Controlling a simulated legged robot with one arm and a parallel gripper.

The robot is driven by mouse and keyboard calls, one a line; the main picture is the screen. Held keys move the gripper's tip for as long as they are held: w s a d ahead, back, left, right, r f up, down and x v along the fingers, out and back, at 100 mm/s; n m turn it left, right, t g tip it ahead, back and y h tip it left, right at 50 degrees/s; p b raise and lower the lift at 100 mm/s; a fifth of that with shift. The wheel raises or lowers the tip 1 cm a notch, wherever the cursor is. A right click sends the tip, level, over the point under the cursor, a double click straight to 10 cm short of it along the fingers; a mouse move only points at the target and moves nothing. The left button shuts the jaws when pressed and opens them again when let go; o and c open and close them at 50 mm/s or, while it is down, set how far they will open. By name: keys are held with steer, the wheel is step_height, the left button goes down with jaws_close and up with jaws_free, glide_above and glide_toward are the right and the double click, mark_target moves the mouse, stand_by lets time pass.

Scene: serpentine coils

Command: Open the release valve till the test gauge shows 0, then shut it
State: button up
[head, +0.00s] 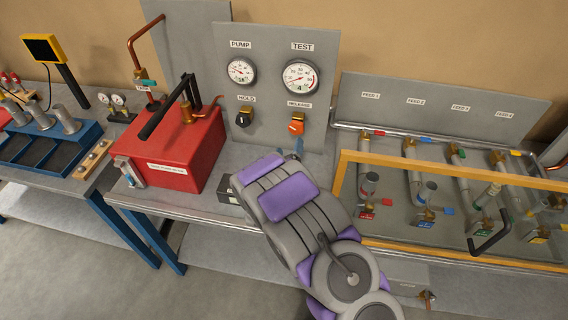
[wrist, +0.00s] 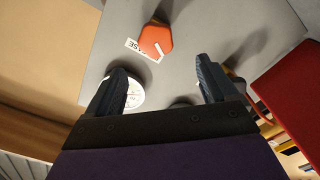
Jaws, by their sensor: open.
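The orange release valve knob (head: 296,124) sits low on the right of the grey panel, under its RELEASE label. In the wrist view the orange knob (wrist: 156,40) is ahead of my fingers, roughly between their lines and apart from them. My gripper (wrist: 160,66) is open and empty, with dark blue fingers. In the head view its fingertips (head: 291,150) show just below the knob, the rest hidden behind my purple and grey arm. The round white test gauge (head: 300,76) is above the knob; its needle is too small to read surely. A gauge face (wrist: 136,94) is partly behind my left finger in the wrist view.
The pump gauge (head: 241,70) and black hold knob (head: 244,117) are left on the same panel. A red tank (head: 195,150) with a black handle stands left of it. A yellow-framed bench with pipes (head: 420,170) is at right. Space directly before the orange knob looks clear.

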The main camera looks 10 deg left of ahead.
steer(key=s, duration=0.6)
steer(key=shift+s+a, duration=0.15)
steer(key=shift+f, duration=0.1)
stand_by(2.3)
